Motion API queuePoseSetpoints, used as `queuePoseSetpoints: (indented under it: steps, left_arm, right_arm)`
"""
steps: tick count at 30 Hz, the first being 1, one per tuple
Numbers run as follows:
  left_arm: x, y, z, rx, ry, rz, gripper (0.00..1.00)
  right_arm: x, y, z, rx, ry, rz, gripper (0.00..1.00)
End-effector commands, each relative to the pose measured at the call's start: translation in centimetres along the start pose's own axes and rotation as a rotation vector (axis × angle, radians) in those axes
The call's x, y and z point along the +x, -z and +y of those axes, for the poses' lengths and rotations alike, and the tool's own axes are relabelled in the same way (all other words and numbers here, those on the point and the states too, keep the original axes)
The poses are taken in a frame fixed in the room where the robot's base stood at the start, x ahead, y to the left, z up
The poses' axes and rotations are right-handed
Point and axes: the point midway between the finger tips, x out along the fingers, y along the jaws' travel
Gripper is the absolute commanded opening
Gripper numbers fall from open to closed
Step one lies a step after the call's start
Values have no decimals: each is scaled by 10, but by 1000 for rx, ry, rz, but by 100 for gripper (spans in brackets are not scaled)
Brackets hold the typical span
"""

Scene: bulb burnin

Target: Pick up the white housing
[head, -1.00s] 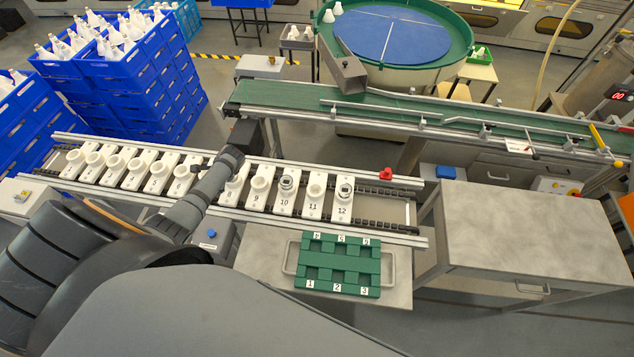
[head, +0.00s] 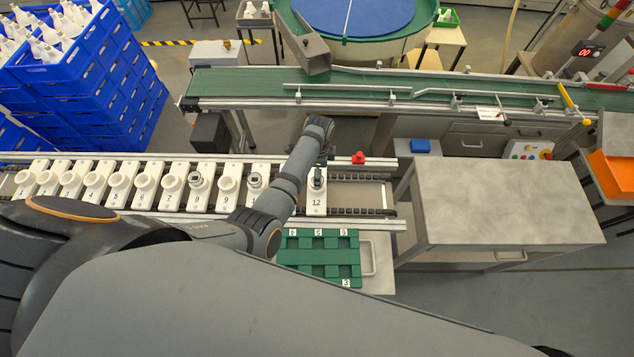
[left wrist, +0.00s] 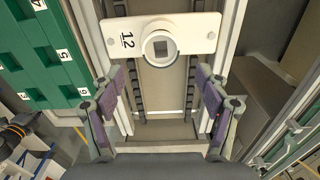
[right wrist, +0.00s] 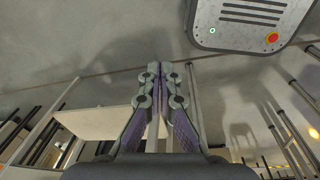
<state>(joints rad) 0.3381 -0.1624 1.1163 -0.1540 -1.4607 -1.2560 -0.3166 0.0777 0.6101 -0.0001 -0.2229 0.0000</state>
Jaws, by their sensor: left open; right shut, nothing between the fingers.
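The white carrier marked 12 (head: 316,200) lies at the right end of the row on the conveyor. In the left wrist view, a round white housing (left wrist: 147,46) with a grey square recess sits in the middle of carrier 12 (left wrist: 195,28). My left gripper (left wrist: 160,88) is open and empty. Its fingers are spread over the rails on the near side of the carrier, apart from the housing. In the head view my left arm reaches over the conveyor and partly hides carriers 10 to 12. My right gripper (right wrist: 160,70) is shut and empty, away from the conveyor.
Several numbered white carriers (head: 120,198) fill the conveyor to the left. A green tray with numbered slots (head: 347,270) stands in front of the conveyor. A red part (head: 358,158) is on the far rail. A bare metal table (head: 505,200) is to the right.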

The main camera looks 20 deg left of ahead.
Motion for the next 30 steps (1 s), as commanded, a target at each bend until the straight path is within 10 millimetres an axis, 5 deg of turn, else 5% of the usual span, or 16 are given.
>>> queuePoseSetpoints:
  steps: [9,16,24,30]
  left_arm:
    - [16,-2,0,-2,-1,-1,75]
    - [58,-4,0,-2,1,1,75]
    - [56,-4,0,-2,1,1,75]
    - [56,-4,0,-2,1,1,49]
  right_arm:
    - [0,32,-3,3,3,48,0]
    - [42,19,-3,2,0,33,0]
    - [40,14,0,0,-4,24,0]
    - [40,14,2,-1,-6,26,0]
